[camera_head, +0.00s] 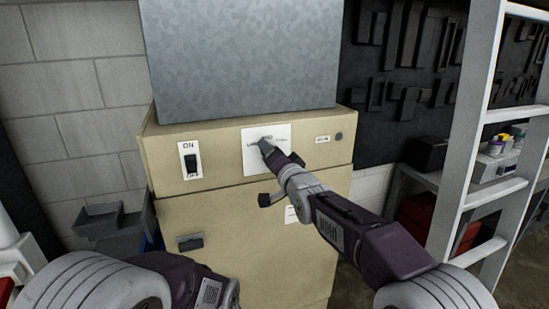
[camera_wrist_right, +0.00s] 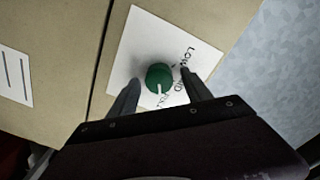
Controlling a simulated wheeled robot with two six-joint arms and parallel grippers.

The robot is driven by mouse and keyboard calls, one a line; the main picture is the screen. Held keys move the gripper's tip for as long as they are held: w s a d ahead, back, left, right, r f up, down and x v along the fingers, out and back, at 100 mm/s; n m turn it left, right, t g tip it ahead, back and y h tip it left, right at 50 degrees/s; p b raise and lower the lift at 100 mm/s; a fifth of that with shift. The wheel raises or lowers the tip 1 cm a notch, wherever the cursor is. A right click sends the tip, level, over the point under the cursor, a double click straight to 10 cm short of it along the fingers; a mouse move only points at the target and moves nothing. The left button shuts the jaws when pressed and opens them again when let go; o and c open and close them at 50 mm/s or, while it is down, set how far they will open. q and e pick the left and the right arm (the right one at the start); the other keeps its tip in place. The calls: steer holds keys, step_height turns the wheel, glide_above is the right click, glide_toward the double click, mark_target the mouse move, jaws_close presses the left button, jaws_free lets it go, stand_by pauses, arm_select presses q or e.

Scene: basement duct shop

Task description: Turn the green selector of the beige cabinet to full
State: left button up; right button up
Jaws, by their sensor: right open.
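The beige cabinet (camera_head: 240,245) stands ahead, with a white selector plate (camera_head: 283,142) on its upper front panel. In the right wrist view the round green selector (camera_wrist_right: 158,76) sits on this plate (camera_wrist_right: 139,33). Its white pointer mark faces the bottom of that picture. Lettering by it includes LOW; the other labels are partly covered or hard to read. My right gripper (camera_wrist_right: 160,78) is open, with one finger on each side of the selector; contact is unclear. In the head view the right gripper mostly hides the selector. My left arm shows at the bottom left, its gripper out of view.
An ON/OFF switch (camera_head: 191,162) is left of the selector plate, and a dark latch handle (camera_head: 190,242) is below. A grey metal duct (camera_head: 240,60) rises above the cabinet. A white ladder (camera_head: 465,130) stands on the right, before shelves. Grey bins (camera_head: 99,219) are at left.

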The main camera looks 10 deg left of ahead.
steer(key=b+v, duration=0.3)
steer(key=v, duration=0.6)
steer(key=shift+b, duration=0.4)
steer(key=w+d+f+m+h, duration=0.2)
steer(key=d+f+h, duration=0.15)
steer(key=d, duration=0.45)
steer(key=w+d+f+m+h, duration=0.1)
steer(key=w+d+f+h, duration=0.1)
steer(key=d+f, duration=0.45)
steer(key=s+d+f+g+h, duration=0.3)
steer(key=s+d+f+g, duration=0.1)
steer(key=d+f, duration=0.65)
steer(key=s+d+f+n+g, duration=0.1)
steer(key=s+f+n+g, duration=0.1)
steer(key=s+f, duration=0.4)
steer(key=s+d+f+n+g+h, duration=0.1)
steer(key=s+f+g, duration=0.3)
steer(key=s, duration=0.6)
steer(key=s+d+f+n+g, duration=0.3)
steer(key=s+f, duration=0.6)
steer(key=shift+g, duration=0.3)
